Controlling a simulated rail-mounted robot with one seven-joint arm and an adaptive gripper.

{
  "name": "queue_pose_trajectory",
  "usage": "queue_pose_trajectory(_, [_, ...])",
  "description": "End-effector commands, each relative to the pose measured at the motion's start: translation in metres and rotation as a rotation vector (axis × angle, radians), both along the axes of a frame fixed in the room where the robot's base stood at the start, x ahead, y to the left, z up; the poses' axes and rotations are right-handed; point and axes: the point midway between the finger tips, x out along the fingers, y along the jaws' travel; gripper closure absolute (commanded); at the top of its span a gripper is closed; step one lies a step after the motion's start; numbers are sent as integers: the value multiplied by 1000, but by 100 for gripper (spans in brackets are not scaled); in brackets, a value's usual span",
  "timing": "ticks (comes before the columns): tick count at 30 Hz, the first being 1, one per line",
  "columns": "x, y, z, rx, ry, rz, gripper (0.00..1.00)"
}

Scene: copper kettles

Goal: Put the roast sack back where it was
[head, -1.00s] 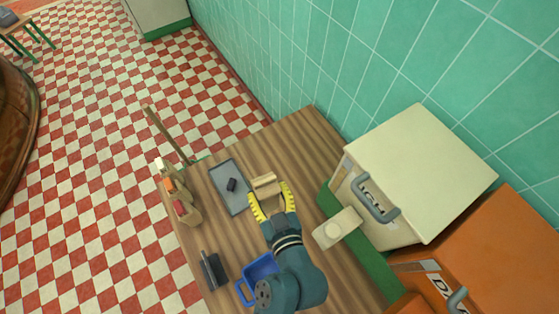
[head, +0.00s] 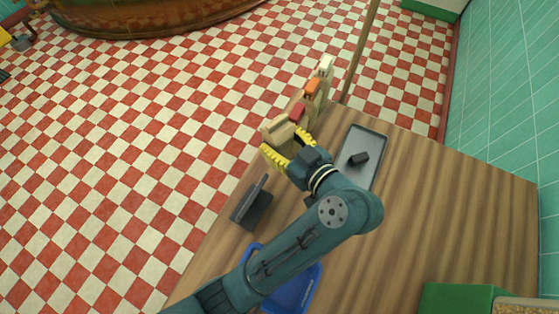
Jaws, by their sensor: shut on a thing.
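My gripper (head: 283,142) is shut on a tan sack (head: 277,127) in the head view. Its yellow ribbed fingers lie on both sides of the sack, which is held near the table's far left edge. The sack is close to the near end of a row of similar tan sacks, just beside the one with a red top (head: 297,112). Sacks with an orange top (head: 312,87) and a white top (head: 326,66) follow behind it. I cannot tell whether the held sack touches the table or its neighbour. No label on it is readable.
A dark stand (head: 252,208) is nearer, left of my arm. A blue container (head: 296,291) is partly under my arm. The wooden table (head: 450,215) is clear at right.

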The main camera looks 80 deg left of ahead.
Motion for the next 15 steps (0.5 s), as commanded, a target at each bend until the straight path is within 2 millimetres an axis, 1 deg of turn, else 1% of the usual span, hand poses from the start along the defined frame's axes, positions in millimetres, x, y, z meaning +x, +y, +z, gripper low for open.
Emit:
queue_pose_trajectory(1, [0,0,-10,-2,5,0,79])
queue_pose_trajectory(4, [0,0,-32,-2,6,-2,79])
queue_pose_trajectory(10, [0,0,-63,-2,6,-3,79])
queue_pose_trajectory(13, [0,0,-84,-3,7,-4,79])
queue_pose_trajectory(15, [0,0,-93,-2,4,-3,79])
